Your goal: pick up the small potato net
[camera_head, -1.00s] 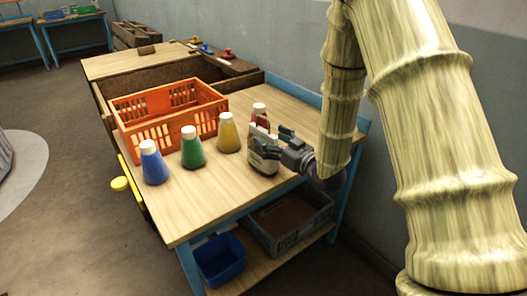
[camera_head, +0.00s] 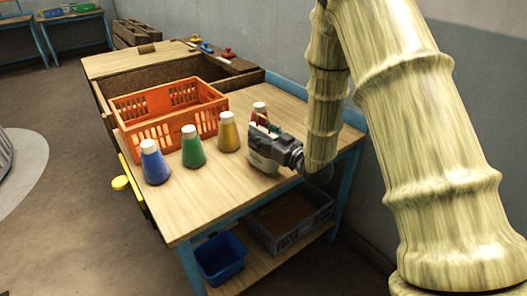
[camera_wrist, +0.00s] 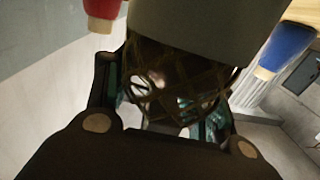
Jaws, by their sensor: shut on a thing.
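The small potato net (camera_head: 258,161) is upright at the right side of the wooden table, beside the row of bottles. Its lower part looks pale grey, and its top is largely hidden by my gripper. In the wrist view its brown mesh (camera_wrist: 180,85) shows between my fingers, with a plain grey band beyond it. My gripper (camera_head: 263,141) reaches in from the right and is shut on the net; it also shows in the wrist view (camera_wrist: 165,100). I cannot tell whether the net's base touches the table.
Blue (camera_head: 155,166), green (camera_head: 193,150), yellow (camera_head: 229,135) and red (camera_head: 259,112) white-capped bottles stand on the table (camera_head: 205,205), the red one close behind my gripper. An orange crate (camera_head: 150,130) stands behind them. The table's front is clear.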

